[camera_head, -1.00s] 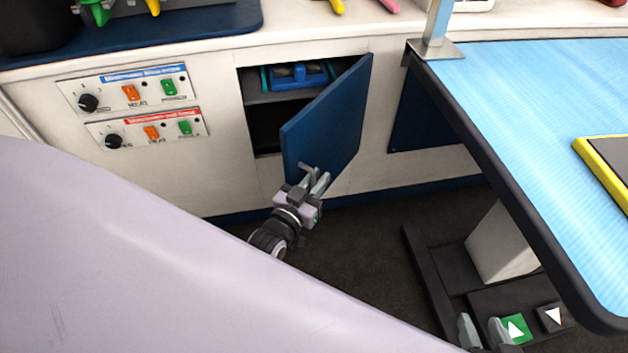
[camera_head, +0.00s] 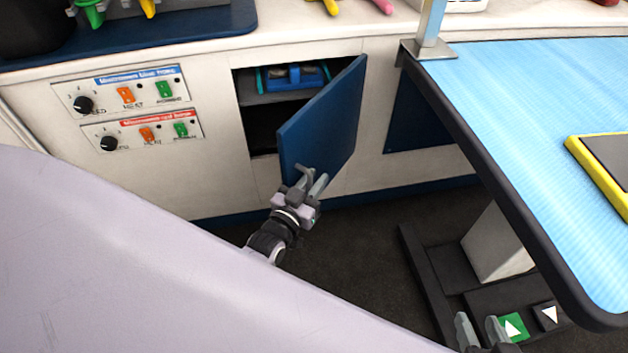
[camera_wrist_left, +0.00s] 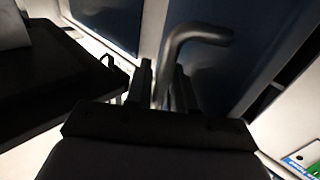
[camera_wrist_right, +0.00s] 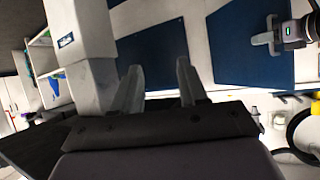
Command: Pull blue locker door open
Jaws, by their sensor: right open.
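The blue locker door (camera_head: 325,125) stands well ajar, swung out from the white cabinet, its hinge side on the right. Its grey bent handle (camera_head: 303,170) is on the lower free edge. My left gripper (camera_head: 313,181) is at this handle. In the left wrist view the handle (camera_wrist_left: 205,34) runs down between the closely set fingers (camera_wrist_left: 163,78), which look shut on it. The grip point is partly hidden. My right gripper (camera_head: 482,328) is open and empty, low beside the table base; its spread fingers show in the right wrist view (camera_wrist_right: 158,72).
Inside the locker, a blue item (camera_head: 293,76) lies on the upper shelf. A control panel (camera_head: 127,105) is left of the opening. The blue-topped table (camera_head: 500,110) and its base (camera_head: 495,245) stand right. Dark floor (camera_head: 345,255) is clear between.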

